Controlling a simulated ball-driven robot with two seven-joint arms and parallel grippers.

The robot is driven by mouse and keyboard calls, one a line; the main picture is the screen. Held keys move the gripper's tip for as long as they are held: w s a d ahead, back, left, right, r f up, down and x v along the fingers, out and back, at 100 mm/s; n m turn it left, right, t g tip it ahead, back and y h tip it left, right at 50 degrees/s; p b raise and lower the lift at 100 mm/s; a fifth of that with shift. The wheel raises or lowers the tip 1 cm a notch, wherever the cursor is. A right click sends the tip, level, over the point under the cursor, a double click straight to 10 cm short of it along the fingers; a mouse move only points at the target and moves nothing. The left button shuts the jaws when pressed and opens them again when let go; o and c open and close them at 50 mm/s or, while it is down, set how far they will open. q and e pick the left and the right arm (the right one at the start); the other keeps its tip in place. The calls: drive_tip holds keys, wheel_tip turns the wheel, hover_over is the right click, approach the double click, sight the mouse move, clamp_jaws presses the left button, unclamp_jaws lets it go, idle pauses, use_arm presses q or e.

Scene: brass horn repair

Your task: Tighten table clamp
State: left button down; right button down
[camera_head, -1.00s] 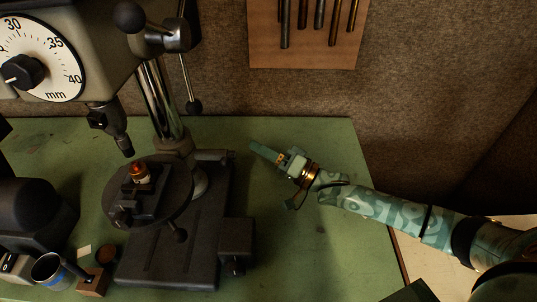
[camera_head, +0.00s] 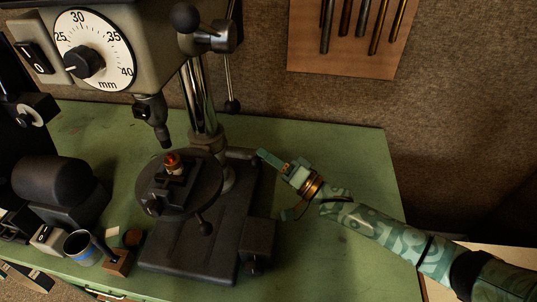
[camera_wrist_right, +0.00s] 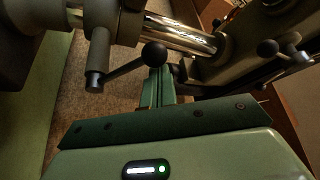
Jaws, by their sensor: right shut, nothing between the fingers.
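The drill press has a round dark work table (camera_head: 205,192) on a chrome column (camera_head: 200,100). A short dark clamp piece (camera_head: 240,155) sticks out to the right behind the work table, at the column. In the right wrist view a dark lever with a ball knob (camera_wrist_right: 153,55) sits just beyond my fingers, beside the chrome column (camera_wrist_right: 180,35); I cannot tell whether they touch it. My right gripper (camera_head: 264,156) is shut and empty, just right of the clamp piece. It also shows in the right wrist view (camera_wrist_right: 157,88). My left gripper is out of view.
A small brass-coloured part (camera_head: 172,160) sits in a vise on the work table. The press head with its mm dial (camera_head: 95,50) hangs above. A blue-banded cup (camera_head: 82,248) and wooden block (camera_head: 118,262) stand at the front left.

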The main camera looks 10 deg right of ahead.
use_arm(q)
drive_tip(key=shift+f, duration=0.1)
use_arm(e)
drive_tip(key=shift+f, duration=0.1)
